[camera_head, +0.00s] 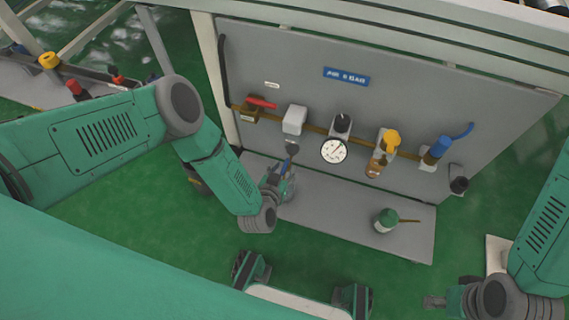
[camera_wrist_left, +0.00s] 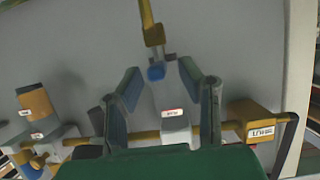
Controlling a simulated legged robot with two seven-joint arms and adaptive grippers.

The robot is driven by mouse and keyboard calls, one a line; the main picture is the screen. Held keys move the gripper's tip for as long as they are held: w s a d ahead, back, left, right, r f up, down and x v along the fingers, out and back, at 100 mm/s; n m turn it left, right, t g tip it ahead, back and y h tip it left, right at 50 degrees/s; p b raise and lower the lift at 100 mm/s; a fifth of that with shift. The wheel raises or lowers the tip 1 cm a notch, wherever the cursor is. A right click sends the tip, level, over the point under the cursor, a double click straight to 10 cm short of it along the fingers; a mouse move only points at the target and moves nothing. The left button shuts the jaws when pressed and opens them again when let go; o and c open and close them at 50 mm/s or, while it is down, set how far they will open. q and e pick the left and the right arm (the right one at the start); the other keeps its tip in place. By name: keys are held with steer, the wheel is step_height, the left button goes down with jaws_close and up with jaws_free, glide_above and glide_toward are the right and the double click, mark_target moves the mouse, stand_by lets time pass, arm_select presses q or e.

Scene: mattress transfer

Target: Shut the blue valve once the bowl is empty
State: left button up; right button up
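A grey panel (camera_head: 300,70) carries a brass pipe with fittings. A blue-topped valve fitting (camera_head: 438,150) with a curved blue lever stands at its right end. Left of it is a yellow-knobbed unit (camera_head: 389,139) with an amber bowl (camera_head: 376,166) below; its contents are too small to tell. My left gripper (camera_head: 288,165) is in front of the panel, below a white box (camera_head: 294,119).
A round gauge (camera_head: 333,151) and a red-handled valve (camera_head: 262,103) are on the same pipe. A green-and-white container (camera_head: 386,218) with a brown handle stands on the grey shelf (camera_head: 330,215) below. A side bench (camera_head: 40,85) with several coloured items is at far left.

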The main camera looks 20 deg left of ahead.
arm_select(q)
jaws_close()
steer(key=shift+a+m+h, duration=0.1)
steer(key=shift+m+h, duration=0.2)
steer(key=shift+h, duration=0.1)
steer(key=shift+a+m+h, duration=0.2)
steer(key=shift+m+h, duration=0.3)
steer(key=shift+h, duration=0.1)
steer(key=w+a+m+g+h, duration=0.1)
steer(key=m+g+h, duration=0.2)
steer(key=m+g, duration=0.1)
steer(key=w+a+m+g+h, duration=0.1)
steer(key=m+g+h, duration=0.3)
steer(key=m, duration=0.1)
steer(key=w+a+m+g+h, duration=0.2)
steer(key=m+g+h, duration=0.1)
steer(key=m, duration=0.2)
steer(key=shift+a+f+m+g+h, duration=0.1)
steer(key=shift+f+m+g+h, duration=0.05)
steer(key=shift+m+g+h, duration=0.2)
